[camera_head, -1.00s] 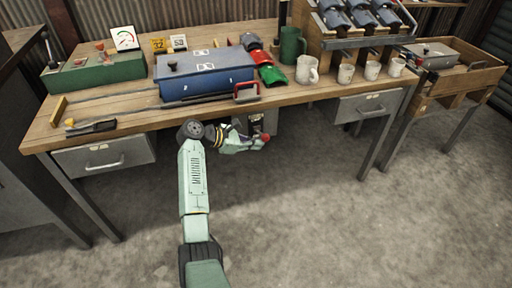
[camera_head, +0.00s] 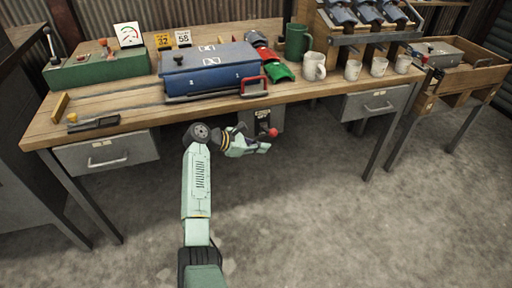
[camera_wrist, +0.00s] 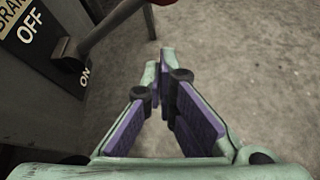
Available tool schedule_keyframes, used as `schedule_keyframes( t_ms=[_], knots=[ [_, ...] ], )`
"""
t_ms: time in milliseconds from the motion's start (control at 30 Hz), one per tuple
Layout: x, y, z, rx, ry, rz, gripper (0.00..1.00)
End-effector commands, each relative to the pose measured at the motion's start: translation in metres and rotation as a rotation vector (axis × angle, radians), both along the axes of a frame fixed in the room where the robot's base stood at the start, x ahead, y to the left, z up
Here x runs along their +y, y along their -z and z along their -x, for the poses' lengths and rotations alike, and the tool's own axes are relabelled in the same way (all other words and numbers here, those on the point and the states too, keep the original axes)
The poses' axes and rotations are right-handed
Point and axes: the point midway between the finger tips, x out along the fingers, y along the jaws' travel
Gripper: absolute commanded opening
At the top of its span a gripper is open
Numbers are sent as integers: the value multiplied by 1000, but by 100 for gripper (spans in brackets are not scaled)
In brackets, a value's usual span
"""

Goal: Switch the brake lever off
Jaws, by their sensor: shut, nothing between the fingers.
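The brake lever's red ball knob (camera_head: 272,132) shows in the head view at the grey brake box (camera_head: 262,115) under the workbench's front edge. In the wrist view the dark brake panel (camera_wrist: 35,40) at upper left reads OFF higher up and ON lower down. My gripper (camera_head: 267,149) is just below the knob. In the wrist view my gripper (camera_wrist: 158,66) is shut and empty, its fingertips together, apart from the lever bar.
Drawers (camera_head: 105,155) flank the knee space. The concrete floor below and to the right is clear.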

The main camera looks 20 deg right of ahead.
Motion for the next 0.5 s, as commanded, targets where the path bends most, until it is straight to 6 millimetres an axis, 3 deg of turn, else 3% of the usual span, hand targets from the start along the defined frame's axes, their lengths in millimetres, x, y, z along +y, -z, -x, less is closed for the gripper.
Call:
schedule_keyframes(
  t_ms=[33, 300, 500],
  knots=[
    [3, 6, -1, -3, -2, -1, 0],
    [60, -28, 4, -2, -3, -3, 0],
    [81, -41, 6, 0, -2, -2, 0]
  ],
)
